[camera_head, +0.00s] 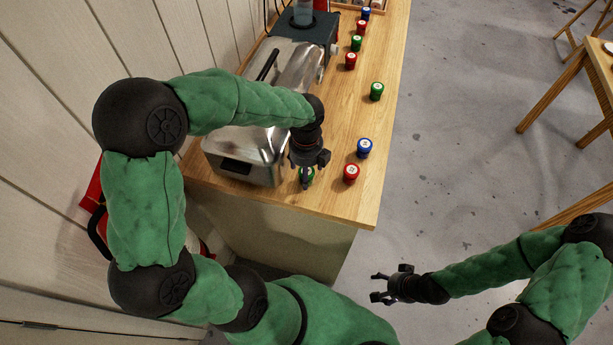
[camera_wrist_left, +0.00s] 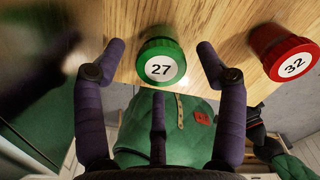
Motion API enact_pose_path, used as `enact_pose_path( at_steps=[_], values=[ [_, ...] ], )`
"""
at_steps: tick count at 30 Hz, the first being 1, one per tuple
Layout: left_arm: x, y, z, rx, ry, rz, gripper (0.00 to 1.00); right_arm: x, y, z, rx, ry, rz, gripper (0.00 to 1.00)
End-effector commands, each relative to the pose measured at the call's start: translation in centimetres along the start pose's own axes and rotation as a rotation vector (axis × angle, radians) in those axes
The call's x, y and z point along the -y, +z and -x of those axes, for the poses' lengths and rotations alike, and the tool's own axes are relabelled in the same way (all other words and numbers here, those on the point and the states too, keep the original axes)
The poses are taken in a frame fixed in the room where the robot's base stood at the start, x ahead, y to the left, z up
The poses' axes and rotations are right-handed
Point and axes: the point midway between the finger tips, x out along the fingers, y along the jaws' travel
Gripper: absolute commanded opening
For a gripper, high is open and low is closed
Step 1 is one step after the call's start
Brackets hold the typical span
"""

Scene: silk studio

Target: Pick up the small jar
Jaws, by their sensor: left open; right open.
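Several small jars with coloured lids stand on the wooden counter (camera_head: 335,198). A green jar (camera_head: 307,175) stands near the counter's near end, partly hidden by my left gripper (camera_head: 309,172). In the left wrist view the green jar (camera_wrist_left: 160,58) has a white label reading 27. It lies between the two fingers of my left gripper (camera_wrist_left: 183,62), which is open, with gaps on both sides. A red jar (camera_head: 351,173) stands to its right; its label reads 32 in the left wrist view (camera_wrist_left: 286,52). My right gripper (camera_head: 393,287) is open and empty over the floor.
A blue jar (camera_head: 364,148), another green jar (camera_head: 376,91) and more jars run up the counter's right side. A metal appliance (camera_head: 262,148) stands left of the left gripper. A dark machine (camera_head: 303,27) stands behind. A wooden table (camera_head: 560,90) is at right.

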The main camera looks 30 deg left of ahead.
Motion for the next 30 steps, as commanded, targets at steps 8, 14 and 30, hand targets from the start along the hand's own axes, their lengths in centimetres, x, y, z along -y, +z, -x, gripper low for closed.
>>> enact_pose_path(
  at_steps=[8,14,30],
  values=[
    [0.3,0.1,-3.4,0.0,0.0,0.0,0.72,-0.4,-0.1,-1.2,0.0,0.0,0.0,0.67],
    [0.3,0.1,-3.3,0.0,-0.001,0.0,0.72,-0.4,0.0,-1.1,0.0,0.0,0.0,0.67],
    [0.3,0.1,-3.3,0.0,-0.001,0.0,0.09,-0.4,-0.1,-1.1,0.0,0.0,0.0,0.67]
  ],
)
